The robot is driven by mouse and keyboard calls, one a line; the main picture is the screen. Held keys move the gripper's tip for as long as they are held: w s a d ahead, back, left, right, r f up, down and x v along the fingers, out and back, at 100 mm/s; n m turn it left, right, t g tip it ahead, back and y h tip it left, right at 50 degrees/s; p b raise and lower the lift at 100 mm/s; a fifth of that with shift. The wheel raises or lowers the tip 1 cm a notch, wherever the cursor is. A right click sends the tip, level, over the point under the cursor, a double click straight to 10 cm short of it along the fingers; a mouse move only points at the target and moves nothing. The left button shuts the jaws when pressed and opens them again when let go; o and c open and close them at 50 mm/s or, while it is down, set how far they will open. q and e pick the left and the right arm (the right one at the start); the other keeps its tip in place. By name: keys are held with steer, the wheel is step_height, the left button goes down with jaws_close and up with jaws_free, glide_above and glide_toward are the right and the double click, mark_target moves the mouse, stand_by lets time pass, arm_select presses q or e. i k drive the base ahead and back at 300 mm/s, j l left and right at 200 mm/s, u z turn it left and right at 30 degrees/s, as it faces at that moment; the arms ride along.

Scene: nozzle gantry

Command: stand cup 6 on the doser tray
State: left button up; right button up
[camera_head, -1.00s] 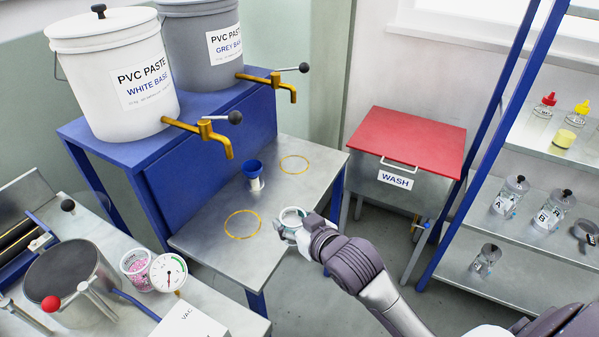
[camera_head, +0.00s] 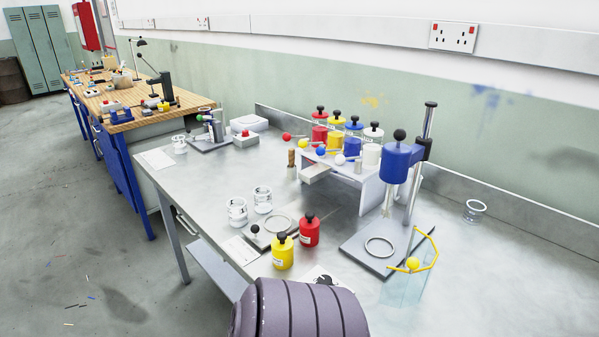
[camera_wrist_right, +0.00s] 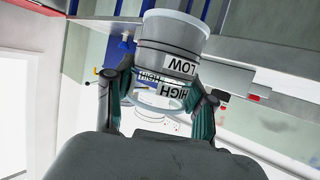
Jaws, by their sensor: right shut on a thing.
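My right gripper (camera_wrist_right: 160,95) is shut on a clear cup (camera_wrist_right: 172,40) in the right wrist view, with a finger on each side. The cup holds grey paste and carries LOW and HIGH labels, which appear upside down; no cup number is readable. In the head view only my arm shows at the bottom, and the right gripper and cup are out of sight. The doser tray (camera_head: 317,172) is a small pale plate in front of the row of coloured dosers (camera_head: 345,140). It looks empty. My left gripper is not in view.
Left of the tray stand two clear cups (camera_head: 237,212), with a yellow bottle (camera_head: 283,253) and red bottle (camera_head: 309,230) in front. A blue-headed press (camera_head: 398,160) stands to the right, with a yellow-framed guard (camera_head: 412,264). A glass jar (camera_head: 474,211) is further right.

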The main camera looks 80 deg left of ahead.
mark_target(278, 223)
steer(key=k+j, duration=1.7)
steer(key=k, duration=0.2)
steer(key=k+j+u, duration=0.1)
steer(key=u, duration=0.3)
steer(key=k+j+u, duration=0.15)
steer(key=u, duration=0.25)
steer(key=k+j+u, duration=0.1)
steer(key=u, duration=0.3)
steer(key=j, duration=0.1)
